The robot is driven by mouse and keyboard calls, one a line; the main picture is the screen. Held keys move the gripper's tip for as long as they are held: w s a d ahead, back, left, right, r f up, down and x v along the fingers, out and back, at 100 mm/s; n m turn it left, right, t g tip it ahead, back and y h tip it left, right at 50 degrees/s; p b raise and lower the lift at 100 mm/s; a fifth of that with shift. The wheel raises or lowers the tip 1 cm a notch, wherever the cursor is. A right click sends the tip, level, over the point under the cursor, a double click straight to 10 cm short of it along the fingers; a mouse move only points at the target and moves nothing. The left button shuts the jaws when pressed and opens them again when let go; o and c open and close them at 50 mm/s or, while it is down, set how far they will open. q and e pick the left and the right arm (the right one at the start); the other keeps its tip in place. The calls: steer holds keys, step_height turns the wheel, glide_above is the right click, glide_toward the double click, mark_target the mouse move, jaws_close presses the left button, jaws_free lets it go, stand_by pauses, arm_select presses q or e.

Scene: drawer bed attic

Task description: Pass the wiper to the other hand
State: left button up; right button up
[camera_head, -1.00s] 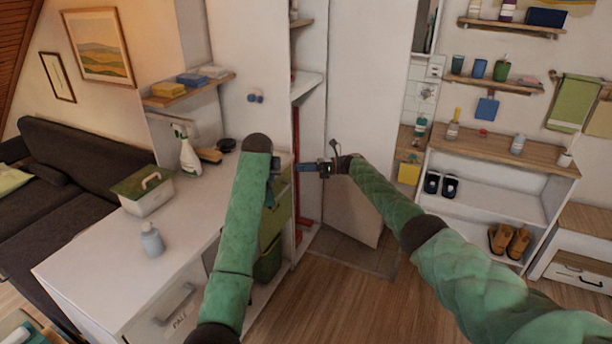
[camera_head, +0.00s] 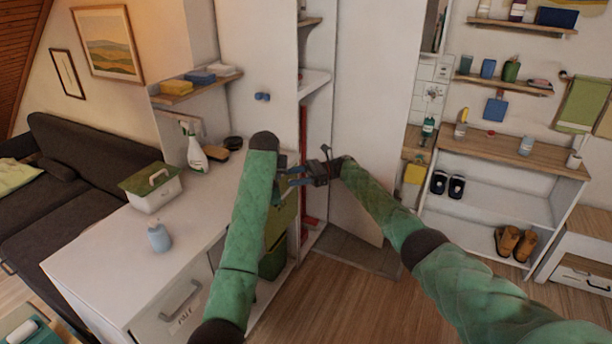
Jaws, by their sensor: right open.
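My right gripper (camera_head: 296,176) is open, in the middle of the head view. I cannot make out the wiper for certain; nothing clearly shows between the right fingers.
A white counter (camera_head: 100,262) at left carries a spray bottle (camera_head: 194,147), a lidded box (camera_head: 152,190) and a small blue bottle (camera_head: 159,237). An open tall cabinet (camera_head: 370,120) stands behind the grippers. A shoe shelf (camera_head: 480,192) is at right. Wooden floor (camera_head: 350,305) in front is clear.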

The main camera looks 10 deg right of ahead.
steer(key=shift+s+a, duration=0.2)
steer(key=shift+a, duration=1.2)
steer(key=shift+s+a, duration=0.2)
steer(key=shift+a, duration=1.15)
steer(key=c, duration=0.9)
steer(key=shift+o, duration=0.5)
steer(key=shift+s+a, duration=0.1)
steer(key=shift+a, duration=0.05)
steer(key=o, duration=0.8)
